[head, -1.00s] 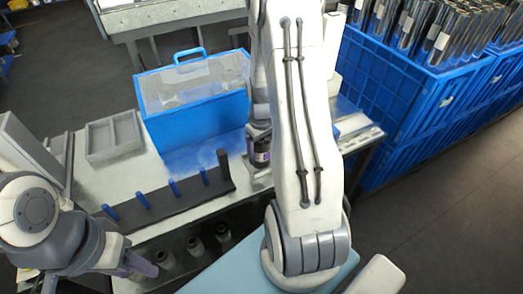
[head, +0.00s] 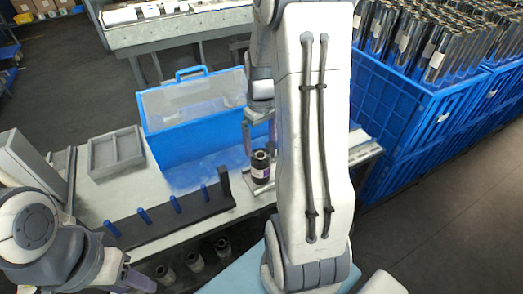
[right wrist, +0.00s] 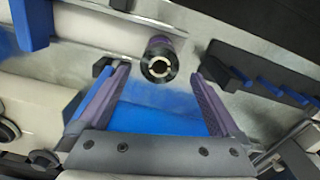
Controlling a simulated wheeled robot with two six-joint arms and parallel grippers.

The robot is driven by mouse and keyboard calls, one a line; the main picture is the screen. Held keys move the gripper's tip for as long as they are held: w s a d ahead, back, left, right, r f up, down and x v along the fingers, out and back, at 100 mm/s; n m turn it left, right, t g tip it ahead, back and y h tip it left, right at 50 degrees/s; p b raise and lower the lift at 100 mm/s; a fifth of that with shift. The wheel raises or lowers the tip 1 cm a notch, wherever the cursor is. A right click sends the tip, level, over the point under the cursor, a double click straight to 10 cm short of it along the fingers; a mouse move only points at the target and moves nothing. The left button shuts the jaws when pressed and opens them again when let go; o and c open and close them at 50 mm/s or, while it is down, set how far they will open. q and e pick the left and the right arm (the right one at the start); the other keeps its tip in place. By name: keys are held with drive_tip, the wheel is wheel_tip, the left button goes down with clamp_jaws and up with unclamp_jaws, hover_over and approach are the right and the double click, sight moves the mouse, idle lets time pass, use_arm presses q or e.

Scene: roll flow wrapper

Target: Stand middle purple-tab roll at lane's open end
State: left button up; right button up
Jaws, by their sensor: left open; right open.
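A dark roll with a purple-and-white label (head: 260,166) stands upright on the table beside the right end of the black lane (head: 170,219), which has several blue posts. My right gripper (head: 259,124) is open above the roll, apart from it. In the right wrist view the roll's round end with its pale core (right wrist: 159,62) shows between and beyond the open fingertips. My left gripper (head: 138,282) is open and empty at the lower left, partly hidden. Several other dark rolls (head: 194,260) stand below the lane at the front; I cannot make out their tab colours.
A blue box with a clear lid (head: 195,148) stands behind the lane. A grey divided tray (head: 116,153) sits at the left. My right arm hides the table's right part.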

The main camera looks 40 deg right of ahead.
drive_tip(key=shift+r, duration=0.45)
drive_tip(key=s+a+r+n, duration=0.1)
drive_tip(key=a+r+n, duration=0.1)
drive_tip(key=a, duration=0.7)
drive_tip(key=s+a+r+n, duration=0.1)
drive_tip(key=a+r+n, duration=0.1)
drive_tip(key=a, duration=0.8)
drive_tip(key=s+a+r+n+y, duration=0.1)
drive_tip(key=s+a+n, duration=0.2)
drive_tip(key=s+a, duration=0.9)
drive_tip(key=shift+s+r+n, duration=0.3)
drive_tip(key=shift+s, duration=0.8)
